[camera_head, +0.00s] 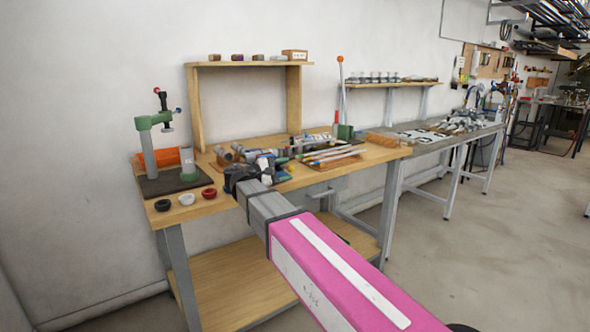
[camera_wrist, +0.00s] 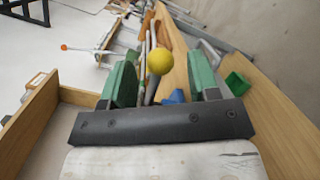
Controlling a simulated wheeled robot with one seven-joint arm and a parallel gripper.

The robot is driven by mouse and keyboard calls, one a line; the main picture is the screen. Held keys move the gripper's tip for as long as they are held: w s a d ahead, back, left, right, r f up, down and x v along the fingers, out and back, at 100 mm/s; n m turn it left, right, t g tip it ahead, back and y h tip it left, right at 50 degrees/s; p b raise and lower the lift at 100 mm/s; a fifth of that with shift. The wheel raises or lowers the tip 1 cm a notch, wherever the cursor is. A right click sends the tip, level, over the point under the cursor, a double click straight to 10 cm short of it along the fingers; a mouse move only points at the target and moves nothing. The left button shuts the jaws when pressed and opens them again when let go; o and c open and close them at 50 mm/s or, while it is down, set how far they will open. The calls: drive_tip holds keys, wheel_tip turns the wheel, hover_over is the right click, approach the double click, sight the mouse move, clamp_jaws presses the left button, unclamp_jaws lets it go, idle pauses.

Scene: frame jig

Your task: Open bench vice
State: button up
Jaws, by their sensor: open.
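My gripper (camera_head: 240,178) is over the front edge of the wooden workbench in the head view, at the end of my pink and grey arm. In the wrist view its two green fingers (camera_wrist: 160,85) stand apart, with a dark bar across their base. A yellow ball (camera_wrist: 160,62) shows between the fingertips; I cannot tell whether anything touches it. A small blue part (camera_wrist: 174,97) shows below the ball, mostly hidden by my gripper. It may belong to the bench vice, which I cannot make out clearly. In the head view my gripper hides that part of the bench.
A green press (camera_head: 150,140) stands on a dark plate at the bench's left end. Three small bowls (camera_head: 186,200) line the front-left edge. Rods and tools on a tray (camera_head: 330,160) lie right of my gripper. A wooden shelf frame (camera_head: 250,64) rises behind. The floor (camera_head: 480,250) at right is clear.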

drive_tip(key=shift+x, duration=2.1)
clamp_jaws()
